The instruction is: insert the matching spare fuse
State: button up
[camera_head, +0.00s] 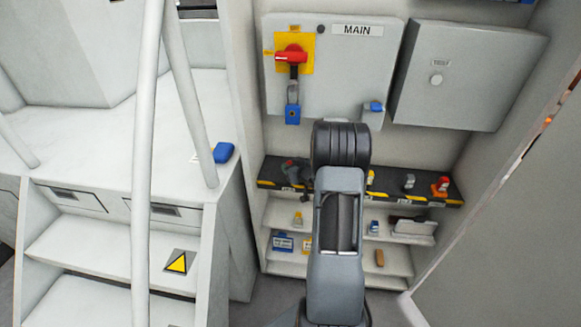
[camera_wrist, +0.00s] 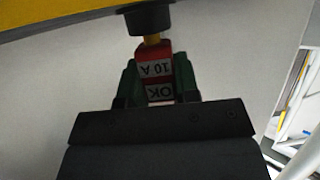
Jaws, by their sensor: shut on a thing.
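In the wrist view my gripper (camera_wrist: 157,82) is shut on a red fuse (camera_wrist: 154,52), with a green finger pad on each side of it. The fuse bears white labels that read "10 A" and "OK", upside down in the picture. A short yellow piece (camera_wrist: 152,39) shows at its far end, right against a black round part (camera_wrist: 148,20). I cannot tell whether the fuse is inside that part or only in line with it. In the head view my arm hides the gripper and the fuse.
A ledge with a black and yellow edge (camera_head: 420,198) carries several small items, with shelves below. Above are the MAIN panel (camera_head: 345,75) with a red switch (camera_head: 291,54) and a closed grey box (camera_head: 462,75). Steps with handrails (camera_head: 145,150) stand at left.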

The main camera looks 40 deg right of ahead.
jog(key=shift+f, duration=0.4)
jog(key=o, duration=1)
jog(key=shift+s+r, duration=0.1)
jog(key=v, duration=1.3)
jog(key=shift+s+r+p, duration=0.15)
jog(key=shift+s+p, duration=0.15)
